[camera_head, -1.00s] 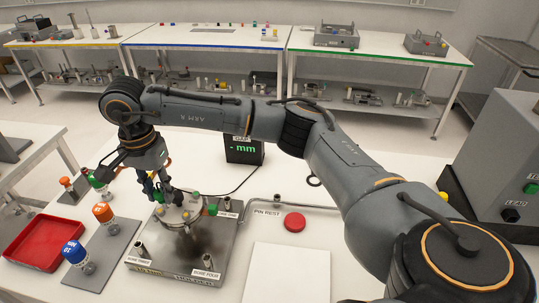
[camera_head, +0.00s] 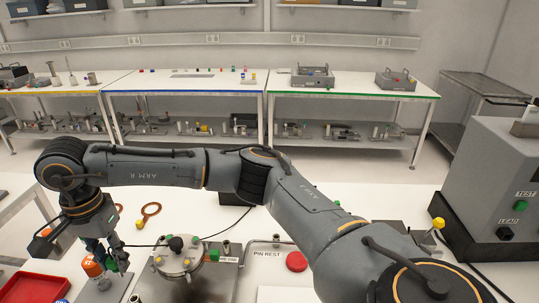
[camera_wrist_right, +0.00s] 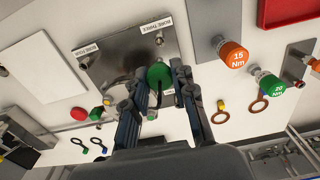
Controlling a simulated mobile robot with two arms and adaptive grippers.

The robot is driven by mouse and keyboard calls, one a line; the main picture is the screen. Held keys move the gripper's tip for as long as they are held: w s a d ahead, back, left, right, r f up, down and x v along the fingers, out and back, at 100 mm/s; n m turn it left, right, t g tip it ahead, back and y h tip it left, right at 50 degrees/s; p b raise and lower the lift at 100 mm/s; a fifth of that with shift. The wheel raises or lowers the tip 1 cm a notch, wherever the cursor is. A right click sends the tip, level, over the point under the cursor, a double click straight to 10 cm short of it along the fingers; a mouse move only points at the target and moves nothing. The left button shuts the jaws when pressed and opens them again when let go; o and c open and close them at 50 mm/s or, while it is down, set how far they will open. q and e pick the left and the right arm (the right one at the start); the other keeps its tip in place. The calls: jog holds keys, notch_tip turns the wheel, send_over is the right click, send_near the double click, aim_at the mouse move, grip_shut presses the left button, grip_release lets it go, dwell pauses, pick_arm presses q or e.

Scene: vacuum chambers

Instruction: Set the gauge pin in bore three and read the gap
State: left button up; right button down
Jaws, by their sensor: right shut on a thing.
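My right gripper (camera_head: 112,254) hangs just left of the bore plate, beside the orange-topped 15 Nm driver (camera_head: 92,266). It is shut on a green-topped piece, which shows between the fingers in the right wrist view (camera_wrist_right: 160,73); I cannot tell whether it is the gauge pin. The metal bore plate (camera_head: 222,281) carries a round lid with a black knob (camera_head: 176,243). In the right wrist view the bore three label (camera_wrist_right: 148,40) shows on the plate. The gap display is hidden behind my right arm. My left gripper is not in view.
A red tray (camera_head: 28,288) lies at the left. A grey test unit (camera_head: 490,180) stands at the right. The green 20 Nm driver (camera_wrist_right: 268,85) shows in the right wrist view.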

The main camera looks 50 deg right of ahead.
aim_at(122, 277)
jog(key=shift+a, duration=0.1)
jog(key=shift+s+d, duration=0.1)
jog(key=shift+d, duration=0.1)
jog(key=shift+a+f+b, duration=0.1)
jog(key=shift+f+b, duration=0.6)
jog(key=shift+f, duration=0.1)
notch_tip(122, 277, down, 6)
jog(key=b, duration=0.5)
jog(key=shift+r, duration=0.25)
jog(key=shift+f+b, duration=0.4)
jog(key=shift+b, duration=0.55)
dwell(0.6)
jog(key=shift+f+b, duration=1.6)
dwell(1.0)
jog(key=c, duration=1)
grip_release()
